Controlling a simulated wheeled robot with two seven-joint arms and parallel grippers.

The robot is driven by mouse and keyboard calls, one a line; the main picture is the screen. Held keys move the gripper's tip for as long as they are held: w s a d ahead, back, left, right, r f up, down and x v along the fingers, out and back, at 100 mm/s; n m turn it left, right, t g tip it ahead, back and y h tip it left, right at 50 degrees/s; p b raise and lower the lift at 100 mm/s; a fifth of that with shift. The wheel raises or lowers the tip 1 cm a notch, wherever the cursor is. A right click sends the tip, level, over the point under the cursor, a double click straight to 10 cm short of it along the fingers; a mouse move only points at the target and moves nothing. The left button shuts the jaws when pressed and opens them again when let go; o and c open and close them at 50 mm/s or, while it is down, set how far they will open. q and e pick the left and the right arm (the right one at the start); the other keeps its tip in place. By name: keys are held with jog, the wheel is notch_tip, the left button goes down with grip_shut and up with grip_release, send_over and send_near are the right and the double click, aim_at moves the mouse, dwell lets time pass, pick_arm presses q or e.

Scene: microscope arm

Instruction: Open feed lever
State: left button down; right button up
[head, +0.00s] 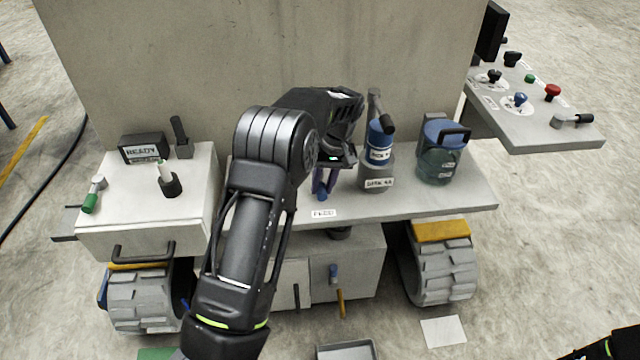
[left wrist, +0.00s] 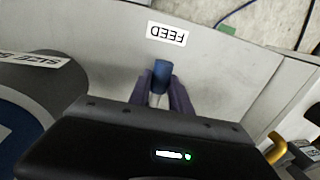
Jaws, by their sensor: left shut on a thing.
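The feed lever has a blue knob (left wrist: 161,74) on a pale stem. In the left wrist view it stands between the two purple fingers of my left gripper (left wrist: 162,97), which are shut on it. A white FEED label (left wrist: 167,34) is on the grey top just beyond the knob. In the head view my left gripper (head: 325,184) reaches down to the bench, and the blue knob (head: 322,196) shows at its fingertips behind the FEED label (head: 323,213). My arm hides part of the lever. Only a dark piece of my right arm shows at the bottom right, without its gripper fingers.
A box with a READY display (head: 144,148) and levers is at left. A control panel (head: 540,125) is at far right.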

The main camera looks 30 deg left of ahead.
dwell(0.3)
pick_arm(q)
jog(key=c, duration=1.2)
grip_release()
jog(key=shift+r, duration=0.1)
jog(key=r, duration=0.2)
jog(key=d+r, duration=0.1)
jog(key=r, duration=0.2)
jog(key=w+r, duration=0.1)
jog(key=r, duration=0.1)
jog(key=shift+d+r, duration=0.15)
jog(key=shift+r, duration=0.1)
